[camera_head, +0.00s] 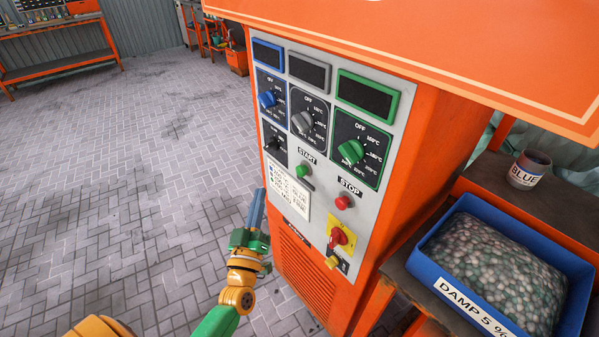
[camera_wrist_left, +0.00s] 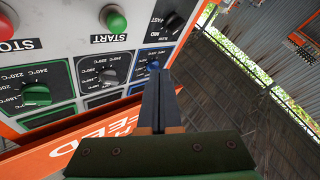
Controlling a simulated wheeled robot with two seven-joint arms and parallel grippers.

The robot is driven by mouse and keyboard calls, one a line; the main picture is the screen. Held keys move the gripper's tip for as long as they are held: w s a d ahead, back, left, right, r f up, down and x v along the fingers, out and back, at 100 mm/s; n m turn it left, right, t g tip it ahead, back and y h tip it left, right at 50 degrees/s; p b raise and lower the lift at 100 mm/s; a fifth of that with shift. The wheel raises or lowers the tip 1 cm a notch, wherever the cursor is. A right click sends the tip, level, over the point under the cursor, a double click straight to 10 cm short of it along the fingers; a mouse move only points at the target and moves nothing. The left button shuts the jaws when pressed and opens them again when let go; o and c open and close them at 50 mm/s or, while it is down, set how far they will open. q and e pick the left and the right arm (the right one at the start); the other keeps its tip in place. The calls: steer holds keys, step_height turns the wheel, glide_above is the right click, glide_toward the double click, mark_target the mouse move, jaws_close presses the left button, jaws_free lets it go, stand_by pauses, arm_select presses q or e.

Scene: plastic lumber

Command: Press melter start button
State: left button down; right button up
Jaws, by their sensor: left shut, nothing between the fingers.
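The melter's grey control panel (camera_head: 322,195) is on an orange machine. The green START button (camera_head: 302,171) sits mid-panel, above and left of the red STOP button (camera_head: 343,202). In the left wrist view the green START button (camera_wrist_left: 113,19) is at the top, left of the fingertips, and the red STOP button (camera_wrist_left: 6,22) is at the left edge, partly cut off. My left gripper (camera_head: 260,191) is shut and empty, with its fingers pointing up by the panel's lower left edge. Its fingers (camera_wrist_left: 160,72) also show in the wrist view, apart from the green button. My right gripper is out of view.
Blue, grey and green dials (camera_head: 303,122) are above the buttons. A yellow-red switch (camera_head: 339,237) is below STOP. An orange overhang (camera_head: 440,35) juts out above. A blue bin (camera_head: 428,278) of pellets stands at right. The floor at left is open.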

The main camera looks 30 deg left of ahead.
mark_target(302, 170)
arm_select(q)
steer(key=w+d+b, duration=0.2)
steer(key=w+d, duration=0.1)
steer(key=w, duration=0.4)
steer(key=shift+w+d+b, duration=0.15)
steer(key=shift+w+b, duration=0.2)
steer(key=shift+w, duration=0.1)
stand_by(1.6)
steer(key=shift+w+d, duration=0.15)
steer(key=shift+w, duration=0.15)
steer(key=shift+w+d+b, duration=0.2)
steer(key=shift+w+b, duration=0.2)
steer(key=shift+w, duration=0.05)
stand_by(0.8)
steer(key=shift+s+a+p, duration=0.35)
steer(key=shift+s+p, duration=0.15)
steer(key=shift+s, duration=0.3)
